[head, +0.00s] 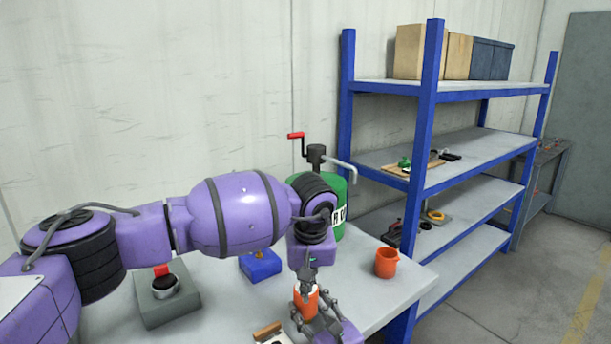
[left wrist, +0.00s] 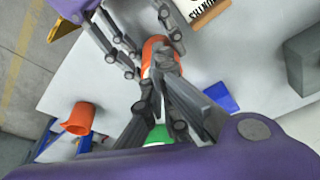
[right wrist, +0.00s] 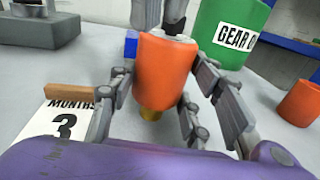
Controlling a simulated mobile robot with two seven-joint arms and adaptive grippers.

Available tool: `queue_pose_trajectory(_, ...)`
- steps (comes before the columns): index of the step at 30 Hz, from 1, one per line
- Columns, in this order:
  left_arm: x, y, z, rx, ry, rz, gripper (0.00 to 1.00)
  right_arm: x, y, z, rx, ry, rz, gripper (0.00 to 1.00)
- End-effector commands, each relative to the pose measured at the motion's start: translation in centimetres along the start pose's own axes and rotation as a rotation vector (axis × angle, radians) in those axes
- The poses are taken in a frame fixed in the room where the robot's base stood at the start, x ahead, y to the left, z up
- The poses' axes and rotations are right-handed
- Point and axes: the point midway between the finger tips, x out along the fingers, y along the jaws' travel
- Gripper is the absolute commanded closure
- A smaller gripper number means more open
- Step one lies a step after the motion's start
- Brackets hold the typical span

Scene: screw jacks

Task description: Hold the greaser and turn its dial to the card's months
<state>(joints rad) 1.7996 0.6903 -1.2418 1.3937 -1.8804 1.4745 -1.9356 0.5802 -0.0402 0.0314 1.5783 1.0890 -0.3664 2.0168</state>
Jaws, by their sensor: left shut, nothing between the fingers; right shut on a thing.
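The greaser is an orange cylinder (right wrist: 165,75) with a pale top and a brass tip below. My right gripper (right wrist: 160,108) is shut on its body, holding it upright above the table; it also shows in the head view (head: 305,303). My left gripper (head: 304,274) points down at the greaser's top, its fingers closed with nothing between them. In the left wrist view its fingers (left wrist: 157,92) hide part of the greaser (left wrist: 158,50). The dial's marks cannot be read. The card (right wrist: 62,122) reads MONTHS 3 and stands in a wooden holder (right wrist: 70,91).
An orange cup (head: 386,263) stands on the table (head: 405,287) to the right. A green GEAR OIL drum (head: 341,195) with a crank pump stands behind. A blue block (head: 262,266) and a grey box with a red top (head: 168,296) are to the left. Blue shelving (head: 430,120) stands at right.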

Motion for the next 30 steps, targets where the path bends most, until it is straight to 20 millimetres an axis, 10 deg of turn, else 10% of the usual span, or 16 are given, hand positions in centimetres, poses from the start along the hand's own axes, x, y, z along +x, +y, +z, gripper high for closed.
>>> queue_pose_trajectory(30,-5.9,0.0,-0.7,0.002,-0.005,0.000,1.00,0.0,0.0,0.0,0.001,0.000,0.001,0.89)
